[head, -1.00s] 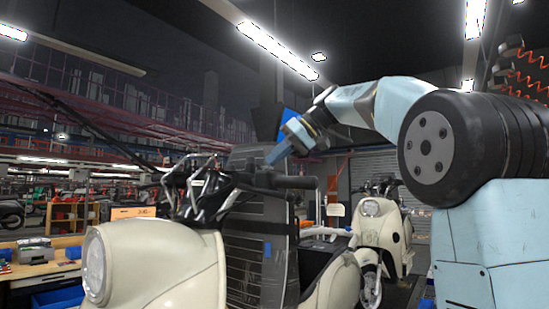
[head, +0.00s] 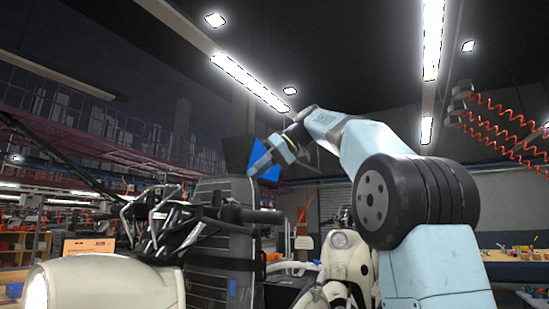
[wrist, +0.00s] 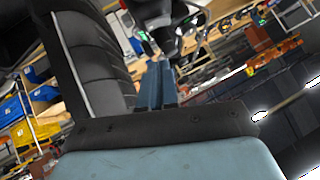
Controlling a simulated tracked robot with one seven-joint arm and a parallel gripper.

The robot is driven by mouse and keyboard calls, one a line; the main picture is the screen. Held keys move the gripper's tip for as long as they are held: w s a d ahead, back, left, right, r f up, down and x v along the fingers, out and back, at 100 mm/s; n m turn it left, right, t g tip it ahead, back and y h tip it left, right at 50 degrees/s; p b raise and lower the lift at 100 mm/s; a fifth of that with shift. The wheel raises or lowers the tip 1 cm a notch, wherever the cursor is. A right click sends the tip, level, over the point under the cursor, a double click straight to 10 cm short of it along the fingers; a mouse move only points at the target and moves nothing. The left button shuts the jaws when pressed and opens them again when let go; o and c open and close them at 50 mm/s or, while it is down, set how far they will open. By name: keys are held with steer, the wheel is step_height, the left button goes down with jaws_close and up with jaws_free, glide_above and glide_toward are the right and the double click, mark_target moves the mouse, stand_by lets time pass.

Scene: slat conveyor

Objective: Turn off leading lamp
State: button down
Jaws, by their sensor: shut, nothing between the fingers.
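A cream scooter (head: 120,282) stands at the front left in the head view, with its round headlamp (head: 37,295) at the lower left edge, bright white and partly cut off. Its black handlebar (head: 250,214) and cables rise above the body. My gripper (head: 257,168) is above the handlebar's right end, apart from it in the picture, pointing down and left. In the wrist view my gripper (wrist: 159,72) shows its blue fingers together and empty, pointing toward dark handlebar parts (wrist: 165,22). A second cream scooter (head: 345,265) with a round headlamp (head: 340,240) stands farther back.
A black padded seat back (wrist: 92,60) with pale piping is close on the left of the wrist view. A blue panel (head: 267,157) hangs behind my gripper. A workbench (head: 515,255) and coiled orange hoses (head: 505,125) are at the right.

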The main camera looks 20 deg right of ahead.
steer(key=v, duration=0.6)
steer(key=shift+d, duration=0.2)
steer(key=shift+r, duration=0.15)
steer(key=shift+s+a, duration=0.1)
steer(key=shift+s+a+r+g, duration=0.15)
steer(key=shift+s+a+g, duration=0.1)
steer(key=shift+s+g, duration=0.1)
steer(key=shift+a, duration=0.2)
glide_above(234, 201)
steer(key=d, duration=0.2)
steer(key=f, duration=0.7)
steer(key=shift+w+d+f, duration=0.15)
steer(key=shift+w+f, duration=0.05)
steer(key=shift+w, duration=0.05)
steer(key=shift+s+a+f, duration=0.15)
steer(key=shift+s+f, duration=0.05)
steer(key=shift+f, duration=0.45)
steer(key=shift+s+a+f, duration=0.15)
steer(key=shift+s+f, duration=0.05)
steer(key=shift+f, duration=0.4)
